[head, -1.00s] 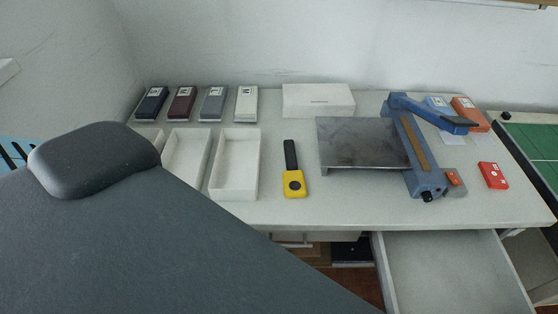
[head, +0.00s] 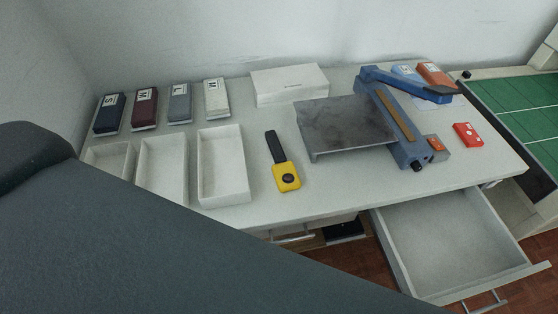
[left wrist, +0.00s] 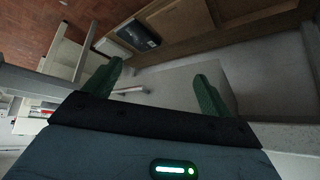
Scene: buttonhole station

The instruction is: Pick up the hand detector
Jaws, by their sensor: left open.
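The hand detector (head: 284,172) lies flat on the table, with a yellow body toward the front edge and a black handle pointing to the back. It is between the white open boxes and the grey metal plate. My left gripper (left wrist: 160,82) shows in the left wrist view with two green fingers spread wide and nothing between them. That view shows drawers and floor, not the detector. In the head view my left arm crosses the lower left, and its gripper is out of frame. My right gripper is in neither view.
White open boxes (head: 224,198) stand left of the detector. A blue-armed press (head: 392,112) with a metal plate (head: 345,128) stands to the right. An open drawer (head: 452,240) juts out at the front right. A red box (head: 467,134) lies at the right. Table around the detector is clear.

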